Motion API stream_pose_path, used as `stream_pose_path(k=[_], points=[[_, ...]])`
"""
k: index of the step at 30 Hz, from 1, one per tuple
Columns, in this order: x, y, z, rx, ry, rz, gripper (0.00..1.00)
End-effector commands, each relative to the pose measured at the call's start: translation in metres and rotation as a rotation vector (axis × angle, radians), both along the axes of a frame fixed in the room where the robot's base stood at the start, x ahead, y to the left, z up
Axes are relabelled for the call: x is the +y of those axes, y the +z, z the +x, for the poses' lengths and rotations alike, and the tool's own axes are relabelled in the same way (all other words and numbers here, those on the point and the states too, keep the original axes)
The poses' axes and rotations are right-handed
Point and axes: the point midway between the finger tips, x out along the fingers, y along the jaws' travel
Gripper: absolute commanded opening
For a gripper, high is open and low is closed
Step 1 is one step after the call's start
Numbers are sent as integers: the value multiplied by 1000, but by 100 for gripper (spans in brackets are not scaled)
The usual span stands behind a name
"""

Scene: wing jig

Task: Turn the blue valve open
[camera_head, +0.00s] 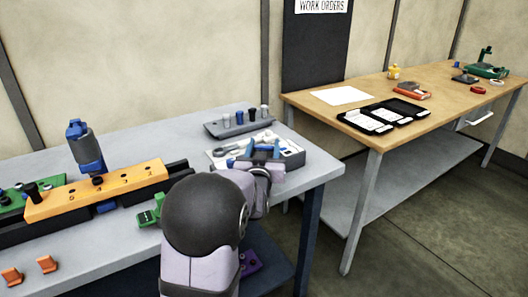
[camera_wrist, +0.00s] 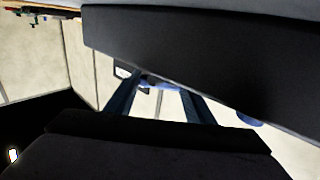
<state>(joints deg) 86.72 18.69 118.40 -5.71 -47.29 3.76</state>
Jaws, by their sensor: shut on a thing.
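My gripper (camera_head: 263,150) is at the grey-white unit (camera_head: 292,157) near the right end of the grey bench, with its blue fingers low over that unit. In the wrist view, my two dark blue fingers (camera_wrist: 158,92) reach away from the camera and are shut on a small blue part, the blue valve (camera_wrist: 156,80). Only a little of the valve shows between the fingertips. In the head view, my wrist and fingers cover most of it, and its turn angle cannot be told.
A grey rack (camera_head: 238,122) with several pegs stands just behind. A green part (camera_head: 147,217) sits near my arm. A wooden table (camera_head: 430,90) stands apart at the right.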

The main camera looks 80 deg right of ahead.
Motion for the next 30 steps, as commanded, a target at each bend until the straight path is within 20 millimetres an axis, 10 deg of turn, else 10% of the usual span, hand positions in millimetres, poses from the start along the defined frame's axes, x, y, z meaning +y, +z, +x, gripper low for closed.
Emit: stream_pose_path(k=[10,11,13,30], points=[[0,3,0,-3,-6,-4,26],[0,3,0,-4,-6,-4,56],[0,2,0,-3,-6,-3,67],[20,1,-3,-2,-6,0,67]])
